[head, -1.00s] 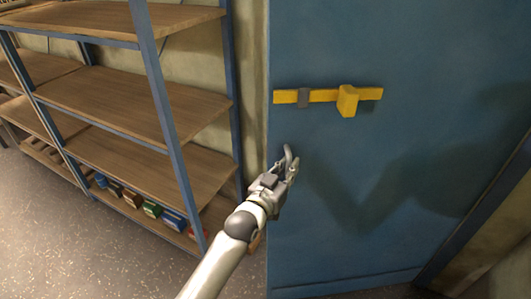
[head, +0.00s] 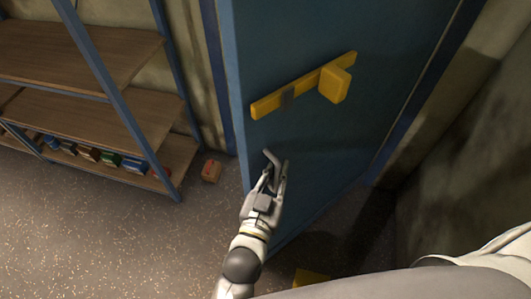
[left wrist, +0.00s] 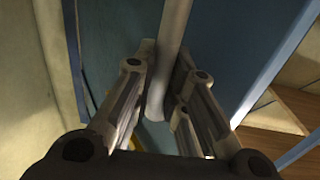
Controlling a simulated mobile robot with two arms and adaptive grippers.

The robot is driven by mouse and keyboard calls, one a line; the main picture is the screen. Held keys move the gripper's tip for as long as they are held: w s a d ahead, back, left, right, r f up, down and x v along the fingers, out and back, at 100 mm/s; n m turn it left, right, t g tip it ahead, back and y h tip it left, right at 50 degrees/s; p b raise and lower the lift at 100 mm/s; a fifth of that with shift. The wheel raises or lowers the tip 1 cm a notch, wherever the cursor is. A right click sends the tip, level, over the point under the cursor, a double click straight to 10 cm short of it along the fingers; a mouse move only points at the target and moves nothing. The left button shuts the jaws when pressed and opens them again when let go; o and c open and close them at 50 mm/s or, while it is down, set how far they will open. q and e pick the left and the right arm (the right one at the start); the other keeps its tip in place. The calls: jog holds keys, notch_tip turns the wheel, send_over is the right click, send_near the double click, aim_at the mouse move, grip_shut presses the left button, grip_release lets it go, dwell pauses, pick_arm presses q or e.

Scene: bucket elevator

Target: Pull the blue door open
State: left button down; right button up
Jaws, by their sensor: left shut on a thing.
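The blue door (head: 350,130) stands at an angle in the head view, its narrow left edge showing apart from the blue frame post (head: 213,70) behind it. It appears partly open. A yellow bar with a yellow block (head: 335,85) is mounted across it. My left gripper (head: 271,172) is shut on the grey door handle (head: 270,155) below the bar. In the left wrist view, the handle (left wrist: 172,45) passes between both fingers (left wrist: 155,95). My right gripper is out of view.
A wooden shelf rack with blue posts (head: 95,60) stands at left, with several small boxes low down. A small brown box (head: 211,171) lies on the floor near the door. A yellow object (head: 310,277) shows at the bottom. Open floor (head: 110,245) lies at left.

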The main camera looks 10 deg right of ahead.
pick_arm(q)
jog(key=shift+s+d, duration=0.25)
jog(key=shift+s, duration=0.2)
jog(key=c, duration=1.5)
grip_release()
jog(key=shift+o, duration=0.2)
jog(key=v, duration=1.2)
jog(key=shift+s, duration=0.1)
jog(key=shift+c, duration=0.2)
